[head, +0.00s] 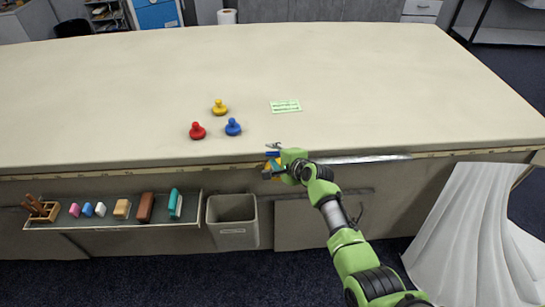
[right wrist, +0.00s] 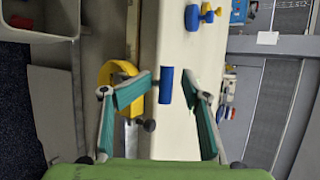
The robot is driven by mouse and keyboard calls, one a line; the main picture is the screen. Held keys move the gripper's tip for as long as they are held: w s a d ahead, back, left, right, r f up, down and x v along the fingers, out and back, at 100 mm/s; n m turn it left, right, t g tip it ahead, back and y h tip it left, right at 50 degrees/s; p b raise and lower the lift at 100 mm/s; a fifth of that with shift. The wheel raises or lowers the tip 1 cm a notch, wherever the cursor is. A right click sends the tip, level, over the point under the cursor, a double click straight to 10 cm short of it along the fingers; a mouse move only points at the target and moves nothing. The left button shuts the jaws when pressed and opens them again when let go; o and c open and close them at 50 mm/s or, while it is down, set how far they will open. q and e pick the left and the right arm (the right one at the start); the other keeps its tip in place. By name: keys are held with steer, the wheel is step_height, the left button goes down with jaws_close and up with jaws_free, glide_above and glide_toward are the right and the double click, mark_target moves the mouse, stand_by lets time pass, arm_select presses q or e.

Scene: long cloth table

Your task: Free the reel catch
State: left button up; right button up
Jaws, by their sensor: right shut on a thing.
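My right gripper (head: 273,164) is at the table's front edge, its arm coming up from the lower right. In the right wrist view its teal-padded fingers (right wrist: 172,78) stand on either side of a short blue cylinder (right wrist: 166,86), apparently the catch, and it is shut on that. A curved yellow part (right wrist: 108,76) sits behind the left finger, probably of the reel. In the head view the blue and yellow parts are small and partly hidden by the gripper. My left gripper is not in view.
A yellow (head: 220,107), a red (head: 197,131) and a blue knob (head: 233,127) stand on the table near a green card (head: 285,106). Below the front edge hang a tray (head: 120,224) of small items and a grey bin (head: 232,222). White cloth (head: 475,235) drapes at right.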

steer(key=shift+w+d+r, duration=0.15)
steer(key=shift+w+r, duration=0.4)
steer(key=shift+r, duration=0.2)
steer(key=shift+s, duration=0.1)
steer(key=shift+s+d+r, duration=0.3)
steer(key=shift+s, duration=0.2)
steer(key=s+f+v, duration=0.1)
steer(key=v, duration=0.9)
steer(key=shift+s, duration=0.2)
steer(key=shift+a+f, duration=0.1)
steer(key=shift+f, duration=0.1)
